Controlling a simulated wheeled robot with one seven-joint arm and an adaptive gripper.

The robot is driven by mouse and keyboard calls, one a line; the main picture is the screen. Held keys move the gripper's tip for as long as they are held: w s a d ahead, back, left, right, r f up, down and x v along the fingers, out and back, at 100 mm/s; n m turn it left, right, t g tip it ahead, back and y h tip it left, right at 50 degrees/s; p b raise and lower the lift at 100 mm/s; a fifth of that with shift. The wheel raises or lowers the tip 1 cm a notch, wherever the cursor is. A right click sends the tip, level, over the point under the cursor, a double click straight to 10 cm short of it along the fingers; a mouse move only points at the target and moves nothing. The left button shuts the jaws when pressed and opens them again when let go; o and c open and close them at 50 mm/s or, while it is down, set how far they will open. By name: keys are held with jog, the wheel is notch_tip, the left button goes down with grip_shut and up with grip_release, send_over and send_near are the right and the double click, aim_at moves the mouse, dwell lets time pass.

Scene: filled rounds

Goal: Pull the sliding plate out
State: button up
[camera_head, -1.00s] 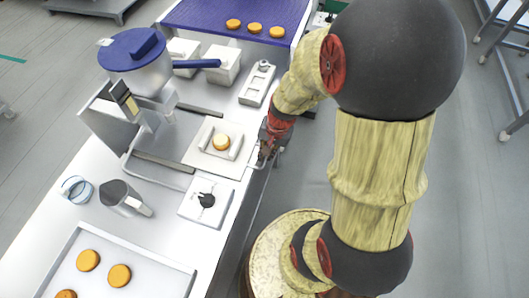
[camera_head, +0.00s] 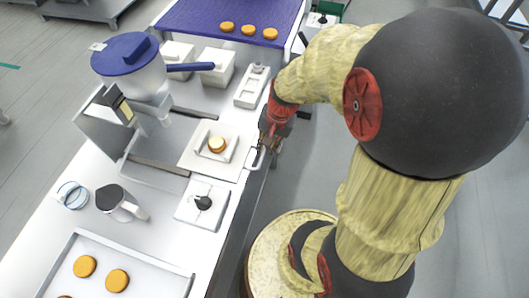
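The sliding plate (camera_head: 229,172) is a flat, pale square on the bench beside the dosing machine, at the right end of its rails. One round golden patty (camera_head: 217,144) sits in a pale holder on it. A light looped handle (camera_head: 253,159) sticks out from the plate's right edge over the bench edge. My gripper (camera_head: 271,146) is just right of and above this handle, pointing down beside the bench. The handle looks clear of the fingers, though contact is hard to judge. The fingers are small and dark, so their opening cannot be told.
The machine has a blue-lidded hopper (camera_head: 130,52) with a blue handle. A tray (camera_head: 180,276) with golden rounds is at the front left. A metal jug (camera_head: 114,203) and a black-knob box (camera_head: 203,203) stand nearby. A blue belt (camera_head: 190,14) holds three rounds behind.

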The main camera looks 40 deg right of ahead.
notch_tip(320, 180, up, 6)
jog(key=s, duration=0.1)
jog(key=shift+d, duration=0.3)
jog(key=shift+f, duration=0.1)
jog(key=s+a+r+n+t+h, duration=0.1)
jog(key=s+a+r+n+t, duration=0.3)
jog(key=a+r+n, duration=0.7)
notch_tip(320, 180, up, 4)
jog(key=shift+s+a+f, duration=0.2)
jog(key=shift+s+a, duration=0.45)
jog(key=shift+a, duration=0.05)
dwell(1.4)
